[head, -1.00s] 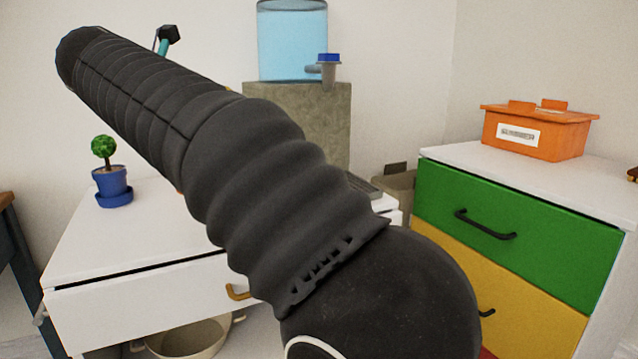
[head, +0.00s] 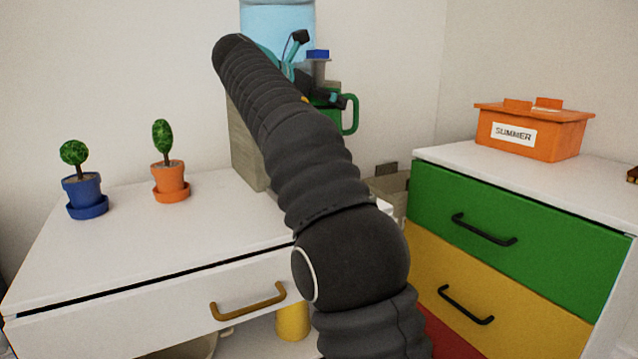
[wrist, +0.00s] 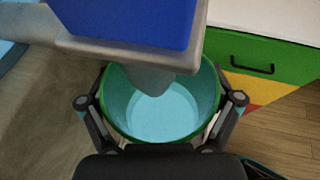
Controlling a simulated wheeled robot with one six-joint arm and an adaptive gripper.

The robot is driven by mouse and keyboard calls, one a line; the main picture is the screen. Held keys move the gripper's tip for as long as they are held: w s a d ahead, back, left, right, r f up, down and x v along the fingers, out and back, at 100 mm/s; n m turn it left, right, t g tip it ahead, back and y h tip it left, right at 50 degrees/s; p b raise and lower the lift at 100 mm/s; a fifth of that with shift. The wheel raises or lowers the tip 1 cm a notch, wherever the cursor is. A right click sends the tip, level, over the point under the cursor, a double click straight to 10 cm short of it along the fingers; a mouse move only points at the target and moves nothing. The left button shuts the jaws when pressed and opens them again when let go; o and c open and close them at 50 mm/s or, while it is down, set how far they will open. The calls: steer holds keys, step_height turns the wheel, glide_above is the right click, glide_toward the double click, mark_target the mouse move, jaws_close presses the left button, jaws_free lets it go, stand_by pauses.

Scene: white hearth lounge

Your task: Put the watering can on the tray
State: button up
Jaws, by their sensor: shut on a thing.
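A green watering can (head: 350,115) shows in the head view, partly behind my arm, with its loop handle to the right. In the wrist view I look down into its round open top (wrist: 212,95), with pale blue inside. My gripper (wrist: 160,105) is shut on it, one finger on each side; in the head view the gripper (head: 333,97) is partly hidden. The can is below the blue-topped tap (wrist: 130,22), whose spout overlaps its opening in the wrist view. I cannot make out the tray; my arm covers the area below the can.
A water dispenser (head: 272,17) stands on a stone-like block (head: 246,150). A blue-potted plant (head: 83,190) and an orange-potted plant (head: 170,177) stand on the white cabinet (head: 120,245). A coloured drawer unit (head: 500,225) with an orange box (head: 535,133) stands right.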

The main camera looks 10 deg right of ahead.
step_height(320, 180, down, 10)
steer(key=b, duration=0.5)
steer(key=shift+r, duration=0.15)
steer(key=o, duration=1.3)
steer(key=shift+s+a+r, duration=0.15)
steer(key=shift+a, duration=0.15)
steer(key=p+v, duration=0.2)
steer(key=v, duration=0.9)
steer(key=shift+s+a, duration=0.15)
steer(key=shift+s, duration=0.05)
